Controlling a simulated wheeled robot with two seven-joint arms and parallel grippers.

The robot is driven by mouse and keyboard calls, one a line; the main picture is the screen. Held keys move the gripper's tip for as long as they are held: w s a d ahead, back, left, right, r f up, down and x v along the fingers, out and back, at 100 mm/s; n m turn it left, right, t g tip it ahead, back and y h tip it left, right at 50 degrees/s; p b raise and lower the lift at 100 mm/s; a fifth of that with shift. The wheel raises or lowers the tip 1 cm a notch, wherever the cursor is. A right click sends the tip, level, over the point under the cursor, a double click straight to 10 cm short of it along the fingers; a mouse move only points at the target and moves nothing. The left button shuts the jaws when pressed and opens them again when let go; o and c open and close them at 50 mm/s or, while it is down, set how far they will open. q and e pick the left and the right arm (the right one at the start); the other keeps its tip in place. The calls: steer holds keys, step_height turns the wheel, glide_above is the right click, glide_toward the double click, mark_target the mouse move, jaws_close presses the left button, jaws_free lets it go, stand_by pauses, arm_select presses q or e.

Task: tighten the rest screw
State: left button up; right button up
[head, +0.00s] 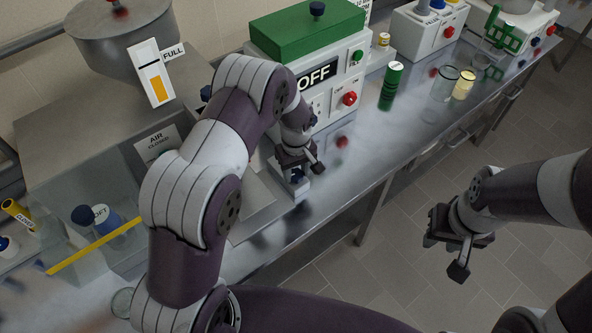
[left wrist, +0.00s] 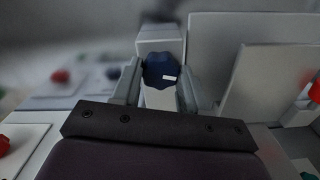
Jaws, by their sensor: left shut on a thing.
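The rest screw is a dark blue lobed knob (left wrist: 160,70) with a small white mark, on a pale upright block (left wrist: 160,38) in the left wrist view. The grey fingers of my left gripper (left wrist: 158,88) stand on both sides of the knob and are shut on it. In the head view my left gripper (head: 298,163) points down at the small pale block near the front of the bench, and a bit of the blue knob (head: 297,179) shows under it. My right gripper (head: 447,252) hangs over the floor in front of the bench, empty, with its fingers apart.
Behind my left gripper stands a white machine (head: 335,88) with a green top, an OFF display and a red knob. A green cylinder (head: 391,82) and glass jars (head: 444,84) stand to its right. A tank (head: 125,35) marked FULL is at the left. The floor is clear.

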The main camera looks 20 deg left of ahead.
mark_target(296, 173)
arm_select(q)
steer(key=m, duration=0.4)
steer(key=shift+m+b, duration=0.3)
steer(key=shift+b, duration=0.1)
steer(key=m, duration=0.3)
steer(key=shift+m, duration=0.4)
steer(key=m+b, duration=0.1)
steer(key=m, duration=0.2)
steer(key=shift+w, duration=0.1)
steer(key=shift+r+m, duration=0.1)
steer(key=shift+m, duration=1.8)
steer(key=o, duration=1.1)
steer(key=shift+c, duration=0.2)
steer(key=shift+r, duration=0.25)
step_height(296, 173, up, 12)
steer(key=b, duration=0.2)
